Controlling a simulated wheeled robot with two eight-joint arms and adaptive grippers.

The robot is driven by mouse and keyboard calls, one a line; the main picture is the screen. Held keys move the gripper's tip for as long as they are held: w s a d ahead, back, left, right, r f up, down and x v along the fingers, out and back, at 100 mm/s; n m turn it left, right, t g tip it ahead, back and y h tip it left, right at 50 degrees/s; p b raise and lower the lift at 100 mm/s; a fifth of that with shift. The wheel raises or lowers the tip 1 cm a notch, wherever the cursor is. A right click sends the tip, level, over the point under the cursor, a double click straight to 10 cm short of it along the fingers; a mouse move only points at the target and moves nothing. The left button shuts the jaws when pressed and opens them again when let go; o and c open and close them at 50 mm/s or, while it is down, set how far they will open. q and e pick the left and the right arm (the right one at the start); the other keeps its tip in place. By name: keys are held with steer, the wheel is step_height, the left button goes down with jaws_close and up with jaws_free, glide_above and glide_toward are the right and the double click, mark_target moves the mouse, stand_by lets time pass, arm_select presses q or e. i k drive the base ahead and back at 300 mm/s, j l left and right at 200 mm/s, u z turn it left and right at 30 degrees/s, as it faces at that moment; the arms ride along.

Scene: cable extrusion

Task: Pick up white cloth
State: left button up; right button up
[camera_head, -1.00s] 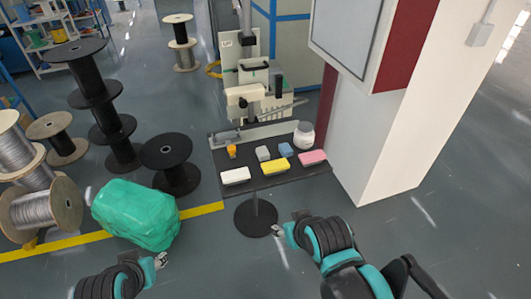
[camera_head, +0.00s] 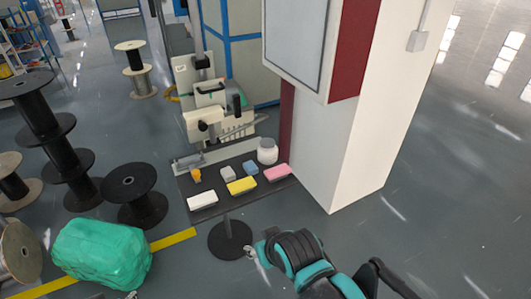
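A small white folded cloth (camera_head: 202,200) lies at the front left corner of a dark table (camera_head: 228,205) on a single post. My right gripper (camera_head: 256,249) is in front of the table, low in the picture and apart from the cloth. It is too small to tell whether it is open or shut. Only a tip of my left gripper (camera_head: 131,295) shows at the bottom edge, with the rest cut off.
A yellow block (camera_head: 241,186), a pink block (camera_head: 277,172), a grey block (camera_head: 228,173), a blue block (camera_head: 250,167), an orange item (camera_head: 196,175) and a white jar (camera_head: 267,151) share the table. A pillar (camera_head: 350,150) stands right. A green bundle (camera_head: 102,252) and spools stand left.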

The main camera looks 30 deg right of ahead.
mark_target(228, 174)
steer(key=i+l, duration=0.2)
steer(key=i, duration=0.3)
steer(key=i+l, duration=0.2)
steer(key=i, duration=0.3)
